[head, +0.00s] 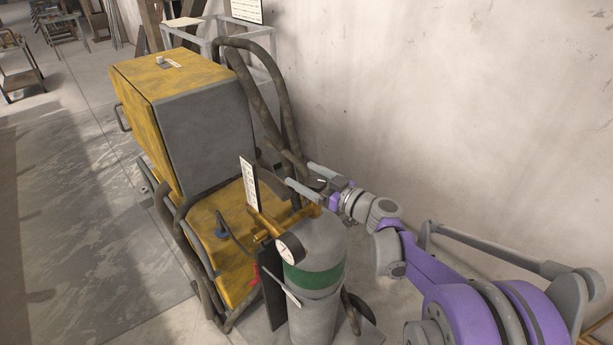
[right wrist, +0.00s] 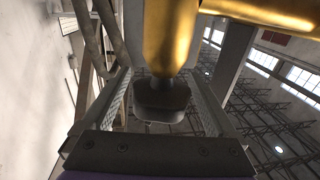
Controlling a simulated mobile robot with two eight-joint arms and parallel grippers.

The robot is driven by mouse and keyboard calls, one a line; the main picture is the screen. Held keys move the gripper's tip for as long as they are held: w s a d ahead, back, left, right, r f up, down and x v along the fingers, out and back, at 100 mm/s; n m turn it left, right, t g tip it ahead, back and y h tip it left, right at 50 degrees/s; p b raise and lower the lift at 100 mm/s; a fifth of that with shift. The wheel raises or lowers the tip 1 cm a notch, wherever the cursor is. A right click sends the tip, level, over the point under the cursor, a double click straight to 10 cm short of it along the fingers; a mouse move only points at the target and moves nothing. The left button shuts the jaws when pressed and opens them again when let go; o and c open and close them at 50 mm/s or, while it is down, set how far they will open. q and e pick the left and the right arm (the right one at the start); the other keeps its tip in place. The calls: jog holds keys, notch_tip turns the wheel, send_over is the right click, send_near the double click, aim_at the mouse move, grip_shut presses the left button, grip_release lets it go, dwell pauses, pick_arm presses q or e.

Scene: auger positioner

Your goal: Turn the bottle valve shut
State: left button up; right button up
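The grey gas bottle (head: 318,246) with a green band stands upright in front of the yellow machine. A brass valve body (head: 265,229) with a round white gauge (head: 289,248) sits at its top. My right gripper (head: 299,173) is at the bottle's top, reaching in from the right. In the right wrist view, the dark valve knob (right wrist: 162,101) below the brass body (right wrist: 168,40) lies between my open fingers (right wrist: 162,98). A gap shows on each side of the knob. In the head view the knob is not clearly visible behind the gripper. My left gripper is not in view.
The yellow and grey machine (head: 205,130) stands left of the bottle, with thick dark hoses (head: 285,110) looping behind it. A white tag (head: 249,184) stands close by the valve. The pale wall (head: 430,100) is behind. Open floor (head: 90,220) lies to the left.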

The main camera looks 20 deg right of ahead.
jog(key=c, duration=1.3)
jog(key=shift+r+m+t+h+p, duration=0.2)
jog(key=shift+m+t+h+p, duration=0.35)
jog(key=shift+h, duration=0.45)
jog(key=shift+c, duration=0.2)
jog(key=m+h+p, duration=0.1)
jog(key=h, duration=0.1)
jog(key=m+h+p, duration=0.1)
jog(key=m+h, duration=0.1)
jog(key=shift+w+d+t, duration=0.2)
jog(key=shift+d+t, duration=0.15)
jog(key=shift+d, duration=0.05)
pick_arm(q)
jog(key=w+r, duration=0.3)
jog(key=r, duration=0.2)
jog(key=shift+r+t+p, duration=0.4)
pick_arm(e)
jog(key=h, duration=0.1)
jog(key=m+h, duration=0.1)
jog(key=shift+d+f+m+h, duration=0.2)
jog(key=shift+d+m+h, duration=0.05)
jog(key=shift+h, duration=0.05)
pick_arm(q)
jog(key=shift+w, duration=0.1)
pick_arm(e)
jog(key=shift+s+d+h, duration=0.1)
jog(key=shift+h, duration=0.2)
jog(key=o, duration=1.4)
jog(key=shift+c, duration=0.2)
